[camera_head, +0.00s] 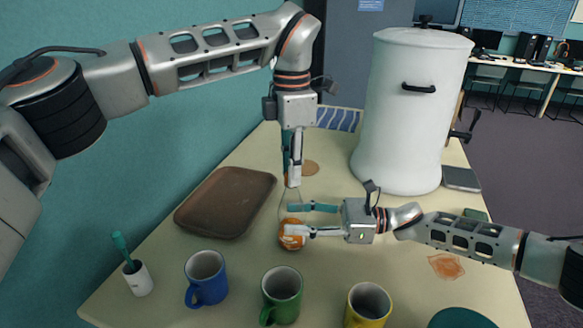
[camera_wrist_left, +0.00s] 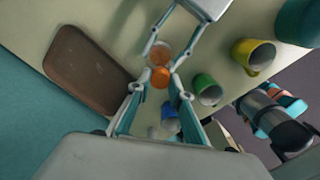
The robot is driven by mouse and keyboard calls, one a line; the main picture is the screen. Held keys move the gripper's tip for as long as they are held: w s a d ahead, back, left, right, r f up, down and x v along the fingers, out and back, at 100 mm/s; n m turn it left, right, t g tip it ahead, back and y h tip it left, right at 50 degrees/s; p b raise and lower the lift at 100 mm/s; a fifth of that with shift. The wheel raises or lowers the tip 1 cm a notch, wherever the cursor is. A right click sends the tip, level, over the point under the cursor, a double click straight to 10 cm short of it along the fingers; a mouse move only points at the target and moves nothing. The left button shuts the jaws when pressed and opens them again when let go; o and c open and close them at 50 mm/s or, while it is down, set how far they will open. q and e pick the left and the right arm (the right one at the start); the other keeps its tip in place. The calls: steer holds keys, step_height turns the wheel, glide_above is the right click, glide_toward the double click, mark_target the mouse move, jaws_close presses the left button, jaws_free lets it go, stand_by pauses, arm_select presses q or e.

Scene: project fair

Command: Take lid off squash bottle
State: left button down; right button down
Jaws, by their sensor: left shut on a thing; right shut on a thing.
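The squash bottle (camera_head: 291,240) stands upright on the table, clear above and orange below. My right gripper (camera_head: 288,220) is shut on the bottle's body from the right. My left gripper (camera_head: 293,184) points down above it, shut on the orange lid (camera_wrist_left: 160,77) at the bottle's top. The lid is mostly hidden by the fingers in the head view. In the left wrist view the lid sits between my left fingertips, with my right gripper's fingers (camera_wrist_left: 169,50) beyond. I cannot tell whether the lid still touches the bottle's neck.
A brown tray (camera_head: 226,203) lies to the left. Blue (camera_head: 207,277), green (camera_head: 283,293) and yellow (camera_head: 368,304) mugs line the front, with a white cup (camera_head: 138,281) at the left. A tall white urn (camera_head: 405,115) stands behind. A round coaster (camera_head: 310,168) lies behind the bottle.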

arm_select(q)
steer(key=n, duration=1)
steer(key=shift+n, duration=0.3)
steer(key=n, duration=0.8)
steer(key=shift+r, duration=0.1)
steer(key=n, duration=0.5)
steer(key=shift+n, duration=0.3)
steer(key=n, duration=0.3)
steer(key=shift+n, duration=0.3)
steer(key=n, duration=1)
